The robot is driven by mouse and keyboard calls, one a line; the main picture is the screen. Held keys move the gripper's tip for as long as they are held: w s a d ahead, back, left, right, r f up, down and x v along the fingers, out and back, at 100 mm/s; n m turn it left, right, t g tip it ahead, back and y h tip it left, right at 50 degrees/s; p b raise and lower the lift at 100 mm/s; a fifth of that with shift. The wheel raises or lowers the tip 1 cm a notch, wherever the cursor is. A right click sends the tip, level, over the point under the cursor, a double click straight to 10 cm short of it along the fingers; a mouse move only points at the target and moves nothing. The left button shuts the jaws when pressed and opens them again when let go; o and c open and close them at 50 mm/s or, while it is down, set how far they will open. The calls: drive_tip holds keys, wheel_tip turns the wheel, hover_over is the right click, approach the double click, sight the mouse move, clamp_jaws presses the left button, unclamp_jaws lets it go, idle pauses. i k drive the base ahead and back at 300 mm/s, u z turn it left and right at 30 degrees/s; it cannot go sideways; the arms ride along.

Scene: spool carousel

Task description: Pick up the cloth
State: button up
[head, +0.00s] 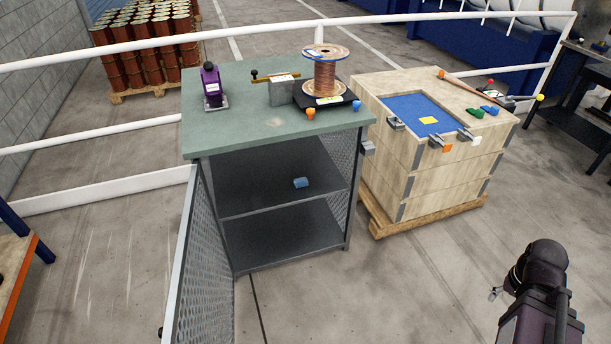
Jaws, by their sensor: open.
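A small folded blue piece that looks like the cloth (301,183) lies on the middle shelf (260,190) of the open green-topped cabinet (235,143). It is near the centre of the shelf, with free shelf around it. The cabinet's mesh door (187,260) stands swung open on the left. Part of my dark arm shows at the lower right, well apart from the cabinet. My gripper's fingers cannot be made out in this view.
On the cabinet top stand a copper wire spool (324,77), a purple device (212,87) and a grey block (282,90). A wooden crate (430,165) stands close on the right. White railings (90,125) run behind. The floor in front is clear.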

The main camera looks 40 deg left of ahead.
sight(300, 182)
drive_tip(key=u, duration=0.4)
drive_tip(key=i, duration=0.8)
drive_tip(key=u, duration=0.95)
drive_tip(key=i, duration=0.8)
drive_tip(key=u, duration=0.4)
